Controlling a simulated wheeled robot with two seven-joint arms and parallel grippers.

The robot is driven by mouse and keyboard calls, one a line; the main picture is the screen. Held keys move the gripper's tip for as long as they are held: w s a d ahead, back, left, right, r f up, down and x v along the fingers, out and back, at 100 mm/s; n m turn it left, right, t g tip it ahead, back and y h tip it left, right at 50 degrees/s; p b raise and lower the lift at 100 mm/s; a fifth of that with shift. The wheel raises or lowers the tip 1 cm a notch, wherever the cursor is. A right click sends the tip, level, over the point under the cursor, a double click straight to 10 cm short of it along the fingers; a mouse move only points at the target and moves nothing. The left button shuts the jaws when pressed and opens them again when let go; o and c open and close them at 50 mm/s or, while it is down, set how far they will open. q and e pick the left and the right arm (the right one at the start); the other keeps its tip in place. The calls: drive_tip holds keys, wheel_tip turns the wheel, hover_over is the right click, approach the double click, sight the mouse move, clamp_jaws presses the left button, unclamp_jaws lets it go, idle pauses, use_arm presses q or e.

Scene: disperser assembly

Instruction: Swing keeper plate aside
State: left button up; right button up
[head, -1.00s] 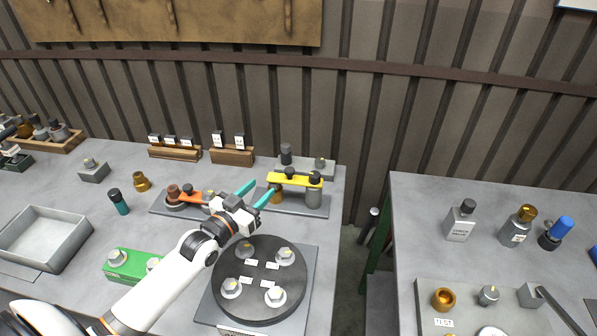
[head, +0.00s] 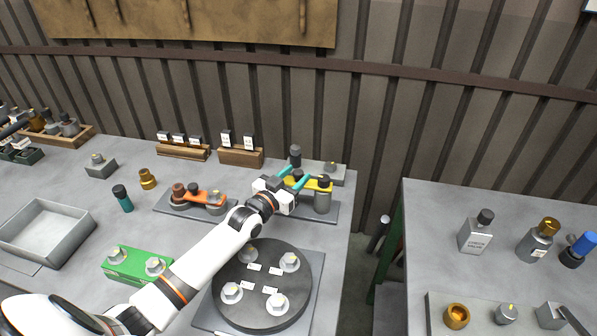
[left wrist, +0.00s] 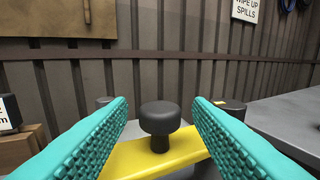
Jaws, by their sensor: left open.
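A yellow keeper plate (head: 323,188) lies across the fixture at the back right of the left table, by a grey post (head: 322,203). In the left wrist view the yellow plate (left wrist: 152,157) carries an upright black knob (left wrist: 160,118). My left gripper (head: 295,178) is over the yellow plate. Its teal fingers are open, one on each side of the knob, with gaps visible between. The gripper hides part of the plate in the head view. An orange plate (head: 207,196) lies on the neighbouring fixture to the left. My right gripper is not in view.
A black round disc with several hex fittings (head: 262,309) lies below my left arm. A green block (head: 128,266) and a grey tray (head: 45,238) stand to the left. Small wooden racks (head: 240,157) stand behind. A gap separates the right table (head: 440,210).

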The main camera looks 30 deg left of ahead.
use_arm(q)
drive_tip(key=shift+w+d, duration=0.1)
drive_tip(key=shift+w, duration=0.85)
clamp_jaws()
